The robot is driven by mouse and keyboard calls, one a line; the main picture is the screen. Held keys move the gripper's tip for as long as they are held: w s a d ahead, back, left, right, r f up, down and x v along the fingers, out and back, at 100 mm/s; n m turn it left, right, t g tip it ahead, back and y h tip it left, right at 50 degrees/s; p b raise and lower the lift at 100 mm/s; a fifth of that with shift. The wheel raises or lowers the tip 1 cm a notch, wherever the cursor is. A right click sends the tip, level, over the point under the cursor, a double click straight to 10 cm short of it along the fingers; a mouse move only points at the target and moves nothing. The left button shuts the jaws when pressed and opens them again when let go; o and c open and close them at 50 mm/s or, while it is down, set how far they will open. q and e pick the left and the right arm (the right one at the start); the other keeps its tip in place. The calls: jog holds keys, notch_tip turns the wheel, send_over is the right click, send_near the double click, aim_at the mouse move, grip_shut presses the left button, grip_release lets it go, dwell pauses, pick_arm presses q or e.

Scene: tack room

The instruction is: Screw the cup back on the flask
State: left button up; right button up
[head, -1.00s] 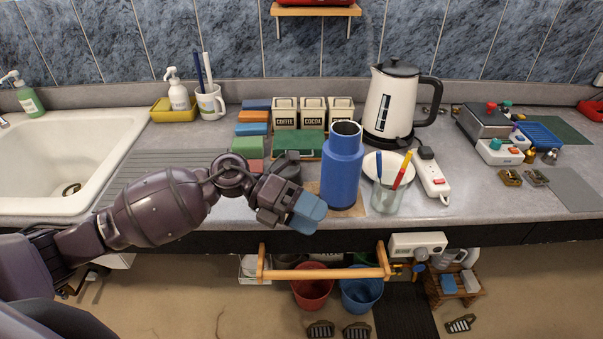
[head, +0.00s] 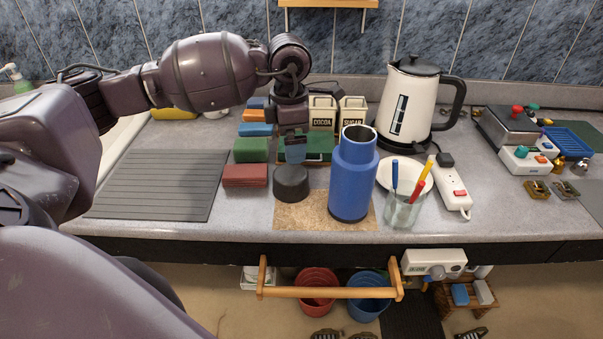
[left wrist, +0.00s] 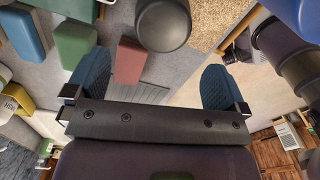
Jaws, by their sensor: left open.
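The blue flask (head: 353,180) stands upright with an open top on a cork mat (head: 300,216) at the counter's front. The dark grey cup (head: 291,184) sits on the mat to the left of the flask, apart from it. In the left wrist view the cup (left wrist: 163,24) shows at the top, beyond the fingertips, and part of the flask (left wrist: 300,14) at the top right corner. My left gripper (head: 295,150) is above and behind the cup, pointing down. Its blue fingers (left wrist: 154,72) are wide apart with nothing between them. My right gripper is not in view.
A glass with pens (head: 403,207), a white plate (head: 392,172), a power strip (head: 451,185) and a kettle (head: 413,110) stand right of the flask. Green (head: 251,149) and red (head: 245,176) blocks lie left of the cup. Canisters (head: 338,113) stand behind. The ribbed drainer (head: 155,185) is clear.

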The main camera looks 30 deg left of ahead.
aim_at(290, 173)
pick_arm(q)
jog(key=shift+s+r, duration=0.1)
jog(key=shift+s, duration=0.05)
notch_tip(290, 173, down, 5)
jog(key=shift+r, duration=0.2)
jog(key=shift+f, duration=0.5)
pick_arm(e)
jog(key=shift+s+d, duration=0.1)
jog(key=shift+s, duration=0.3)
pick_arm(q)
jog(key=shift+f, duration=0.15)
jog(key=f, duration=0.4)
jog(key=shift+s+f+p, duration=0.25)
jog(key=shift+f+p, duration=0.05)
jog(key=shift+f, duration=0.2)
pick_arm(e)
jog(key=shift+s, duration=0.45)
